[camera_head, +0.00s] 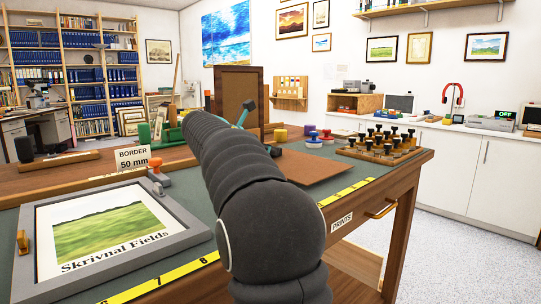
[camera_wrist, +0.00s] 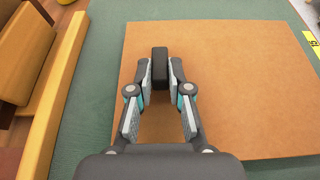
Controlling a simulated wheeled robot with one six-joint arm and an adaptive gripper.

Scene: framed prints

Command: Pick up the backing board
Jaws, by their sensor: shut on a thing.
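The backing board (camera_wrist: 245,85) is a flat brown panel. In the wrist view it fills the middle and right, over the green mat (camera_wrist: 98,75). A dark upright block (camera_wrist: 160,62), which looks like the board's grip, stands near its left side. My gripper (camera_wrist: 160,82) is shut on this block, one finger on each side. In the head view the board (camera_head: 318,168) shows right of my arm, near the mat's yellow ruler strip. I cannot tell whether the board touches the mat.
A grey frame with a landscape print (camera_head: 105,228) lies on the bench's left. A BORDER 50 mm sign (camera_head: 133,160) stands behind it. A brown upright frame (camera_head: 238,92) stands behind.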

